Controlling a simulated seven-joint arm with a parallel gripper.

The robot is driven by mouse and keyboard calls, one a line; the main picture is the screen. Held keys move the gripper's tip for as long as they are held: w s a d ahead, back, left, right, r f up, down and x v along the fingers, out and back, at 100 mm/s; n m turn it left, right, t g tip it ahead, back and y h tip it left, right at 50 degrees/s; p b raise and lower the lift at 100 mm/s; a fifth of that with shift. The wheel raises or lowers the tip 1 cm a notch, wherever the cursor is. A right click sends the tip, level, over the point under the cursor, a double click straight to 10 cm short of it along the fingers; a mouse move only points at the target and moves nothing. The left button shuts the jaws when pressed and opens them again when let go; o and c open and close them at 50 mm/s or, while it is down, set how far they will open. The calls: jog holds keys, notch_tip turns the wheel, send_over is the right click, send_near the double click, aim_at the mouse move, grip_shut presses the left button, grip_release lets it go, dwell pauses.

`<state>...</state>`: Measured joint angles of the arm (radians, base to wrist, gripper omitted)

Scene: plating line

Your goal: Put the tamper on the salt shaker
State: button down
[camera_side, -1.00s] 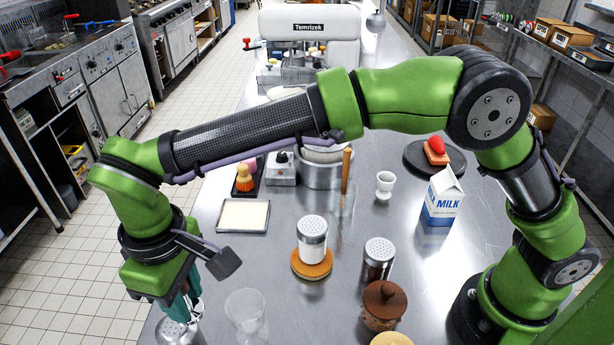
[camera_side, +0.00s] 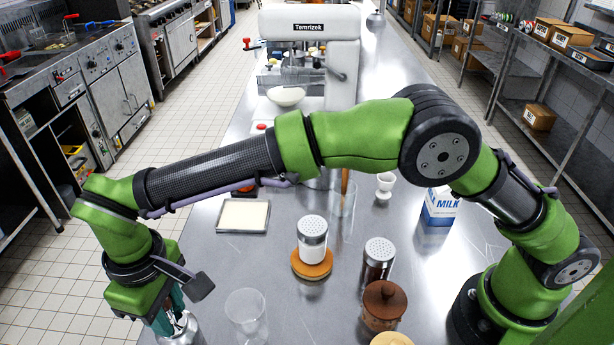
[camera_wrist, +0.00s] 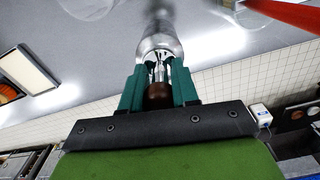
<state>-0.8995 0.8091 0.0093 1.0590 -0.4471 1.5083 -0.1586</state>
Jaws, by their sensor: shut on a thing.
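The salt shaker (camera_side: 312,238), clear with white contents and a perforated metal lid, stands upright on a round orange coaster (camera_side: 312,268) mid-table in the side view. My gripper (camera_side: 168,322) is at the lower left of that view, well left of the salt shaker. Its teal fingers are shut on the tamper (camera_side: 184,328), a shiny metal piece partly cut off by the picture's bottom edge. In the wrist view, my gripper (camera_wrist: 158,88) has the tamper (camera_wrist: 158,42) between its fingers, with a dark brown end near the palm and metal beyond. Its far end is unclear.
A clear glass (camera_side: 246,315) stands between my gripper and the coaster. A dark shaker (camera_side: 378,258) and a brown lidded jar (camera_side: 384,305) stand right of the salt shaker. A tray (camera_side: 243,216) lies behind the glass. A milk carton (camera_side: 439,206) is farther right.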

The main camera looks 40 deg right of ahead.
jog(key=c, duration=0.8)
grip_release()
jog(key=shift+f, duration=0.15)
jog(key=shift+c, duration=0.2)
notch_tip(320, 180, up, 12)
jog(key=shift+f, duration=0.1)
jog(key=shift+w+d+r, duration=0.1)
jog(key=shift+d+r, duration=0.05)
jog(key=shift+r, duration=0.15)
jog(key=w+d+r+m+t+y, duration=0.15)
jog(key=d+r, duration=0.25)
jog(key=d, duration=0.7)
jog(key=w+d+r+m+t+y, duration=0.1)
jog(key=d+r+m, duration=0.25)
jog(key=d, duration=0.85)
jog(key=s+d+f+m+t, duration=0.2)
jog(key=s+d+f+m, duration=0.1)
jog(key=s+d, duration=0.3)
jog(key=s+d+f+m+t, duration=0.2)
jog(key=s+d+f+m, duration=0.1)
jog(key=s+d, duration=0.4)
jog(key=d, duration=0.3)
jog(key=shift+d+f+t, duration=0.3)
jog(key=shift+f+t, duration=0.05)
jog(key=shift+f, duration=0.05)
